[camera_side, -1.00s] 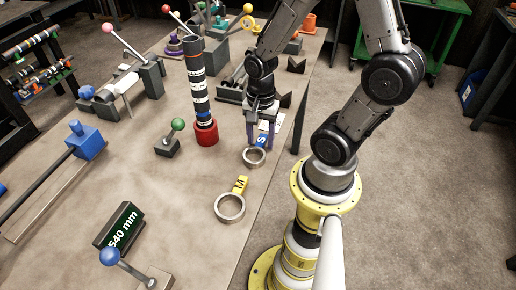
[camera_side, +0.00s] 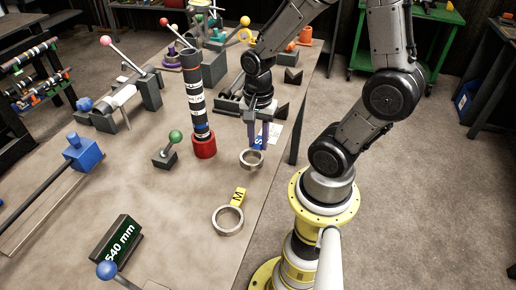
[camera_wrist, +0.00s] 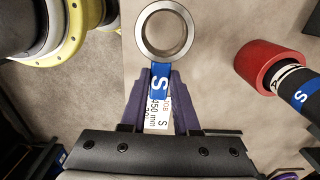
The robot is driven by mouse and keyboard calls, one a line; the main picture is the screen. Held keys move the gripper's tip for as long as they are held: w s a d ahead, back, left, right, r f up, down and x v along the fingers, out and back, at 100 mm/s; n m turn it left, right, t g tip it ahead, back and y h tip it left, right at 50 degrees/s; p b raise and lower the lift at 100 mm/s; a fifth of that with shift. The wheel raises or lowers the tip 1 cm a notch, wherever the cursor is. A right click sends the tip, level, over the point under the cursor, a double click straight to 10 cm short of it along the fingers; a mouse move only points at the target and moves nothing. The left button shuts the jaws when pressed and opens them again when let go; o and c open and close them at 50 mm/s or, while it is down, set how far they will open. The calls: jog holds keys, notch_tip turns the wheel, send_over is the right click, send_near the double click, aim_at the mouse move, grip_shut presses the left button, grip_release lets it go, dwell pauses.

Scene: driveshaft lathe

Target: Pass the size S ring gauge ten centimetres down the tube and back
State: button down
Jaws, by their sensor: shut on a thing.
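My gripper (camera_side: 259,142) is shut on the blue S tag (camera_wrist: 159,82) of the size S ring gauge. The steel ring (camera_side: 251,160) sticks out beyond the fingertips, its hole facing up, and seems slightly above the table. It also shows whole in the wrist view (camera_wrist: 144,34), with bare table seen through it. The tube (camera_side: 195,95) stands upright in a red base (camera_side: 204,146), left of my gripper in the side view. It is dark with white and blue bands. In the wrist view the tube (camera_wrist: 303,92) is at right, with a blue S band near the red base (camera_wrist: 262,66).
The size M ring gauge (camera_side: 228,221) lies on the table in front. A green-knobbed lever (camera_side: 167,149) stands left of the tube, and a 540 mm display (camera_side: 116,241) is at front left. A white card (camera_wrist: 157,117) lies below my fingers. V-blocks (camera_side: 288,78) stand behind.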

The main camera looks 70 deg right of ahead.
notch_tip(320, 180, up, 37)
jog(key=w+d, duration=0.3)
jog(key=w, duration=1.2)
jog(key=shift+f, duration=2.8)
jog(key=shift+f, duration=0.1)
jog(key=shift+f, duration=1.8)
jog(key=shift+f, duration=2.5)
